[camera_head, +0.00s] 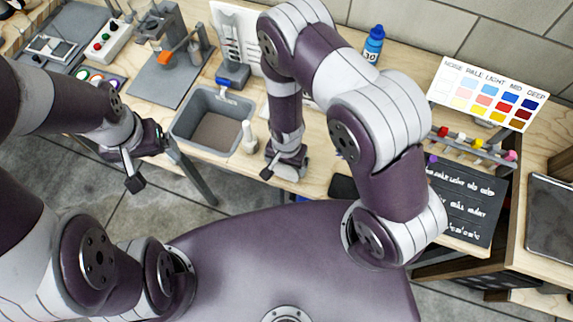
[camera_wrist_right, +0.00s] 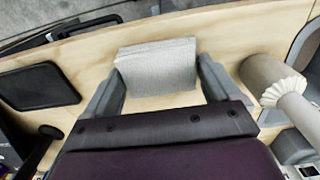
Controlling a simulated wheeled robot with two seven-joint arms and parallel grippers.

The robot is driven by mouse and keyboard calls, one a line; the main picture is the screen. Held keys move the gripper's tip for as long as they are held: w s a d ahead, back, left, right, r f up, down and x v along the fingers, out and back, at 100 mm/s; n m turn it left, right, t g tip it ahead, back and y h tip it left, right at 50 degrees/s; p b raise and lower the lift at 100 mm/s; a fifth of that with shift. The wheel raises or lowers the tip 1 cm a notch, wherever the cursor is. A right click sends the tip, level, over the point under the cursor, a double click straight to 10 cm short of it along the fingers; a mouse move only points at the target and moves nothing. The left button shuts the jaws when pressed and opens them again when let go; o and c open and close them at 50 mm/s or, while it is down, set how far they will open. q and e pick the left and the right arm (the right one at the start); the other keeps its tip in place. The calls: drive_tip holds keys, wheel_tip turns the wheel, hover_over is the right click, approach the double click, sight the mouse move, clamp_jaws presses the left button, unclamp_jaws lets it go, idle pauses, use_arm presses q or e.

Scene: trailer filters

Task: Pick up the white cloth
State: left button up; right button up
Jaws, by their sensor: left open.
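The white cloth (camera_wrist_right: 157,62) shows in the right wrist view as a pale, folded rectangular block on the wooden worktop near its edge. My right gripper (camera_wrist_right: 161,82) is open, with one finger on each side of the cloth. I cannot tell whether the fingers touch it. My left gripper (camera_head: 148,160) is open and empty, in front of the worktop to the left of the grey basin.
A grey basin (camera_head: 177,128) and a small white bottle (camera_head: 249,138) stand left of my right gripper. A black flat object (camera_wrist_right: 38,86) lies left of the cloth in the wrist view. A blue bottle (camera_head: 373,45) stands at the back. A rack of coloured-capped vials (camera_head: 468,147) is at the right.

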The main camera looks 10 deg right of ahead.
drive_tip(key=shift+c, duration=1.4)
drive_tip(key=shift+d, duration=0.1)
